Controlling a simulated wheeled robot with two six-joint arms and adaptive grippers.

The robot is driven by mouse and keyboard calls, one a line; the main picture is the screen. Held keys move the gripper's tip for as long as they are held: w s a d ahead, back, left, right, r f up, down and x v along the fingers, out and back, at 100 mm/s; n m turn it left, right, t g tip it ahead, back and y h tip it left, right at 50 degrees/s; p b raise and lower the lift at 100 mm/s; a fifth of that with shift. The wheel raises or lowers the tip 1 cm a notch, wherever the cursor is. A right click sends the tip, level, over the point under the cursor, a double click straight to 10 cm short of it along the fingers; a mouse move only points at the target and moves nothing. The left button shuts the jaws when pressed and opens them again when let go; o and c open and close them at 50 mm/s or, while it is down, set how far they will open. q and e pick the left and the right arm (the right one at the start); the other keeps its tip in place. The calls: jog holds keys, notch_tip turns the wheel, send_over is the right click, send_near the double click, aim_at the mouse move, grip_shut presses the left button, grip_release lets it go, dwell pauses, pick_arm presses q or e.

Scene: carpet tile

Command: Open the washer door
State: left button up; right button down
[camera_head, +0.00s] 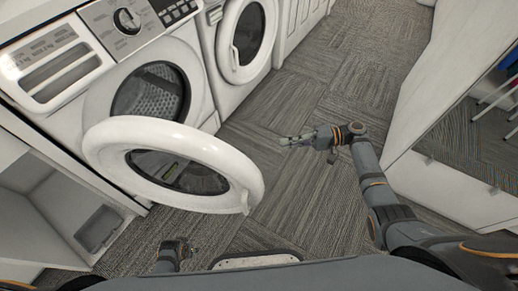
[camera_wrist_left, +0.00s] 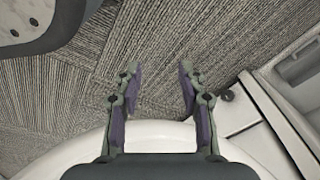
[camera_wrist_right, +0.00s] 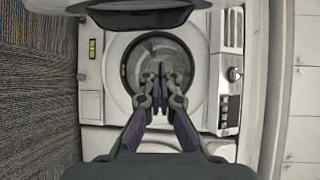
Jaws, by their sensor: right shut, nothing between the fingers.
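The near white washer (camera_head: 75,65) stands at the left in the head view. Its round door (camera_head: 215,150), a white ring with dark glass, stands wide open, swung out from the dark drum opening (camera_head: 150,92). My right gripper (camera_head: 284,140) is shut and empty, over the floor right of the door and apart from it. In the right wrist view its closed fingers (camera_wrist_right: 163,72) overlap the drum opening. My left gripper is low at the bottom left of the head view (camera_head: 192,252); the left wrist view shows its fingers (camera_wrist_left: 158,68) apart, with nothing between them, above a white curved rim.
A second washer with a shut round door (camera_head: 247,35) stands beyond the first. A white cabinet (camera_head: 450,188) is at the right. An open white compartment (camera_head: 45,200) is at the lower left. Grey carpet (camera_head: 300,190) between them is clear.

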notch_tip(320, 180, up, 5)
jog(key=n+g+y, duration=0.1)
jog(key=n, duration=0.1)
pick_arm(q)
jog(key=shift+s+a+f+p, duration=0.3)
jog(key=shift+s+f+p, duration=0.2)
jog(key=shift+s+f, duration=0.25)
jog(key=shift+s+a+f+p, duration=0.25)
jog(key=shift+s+f+p, duration=0.3)
jog(key=shift+s, duration=0.25)
pick_arm(e)
jog(key=s+a, duration=0.4)
jog(key=a, duration=0.6)
jog(key=shift+s+a, duration=0.2)
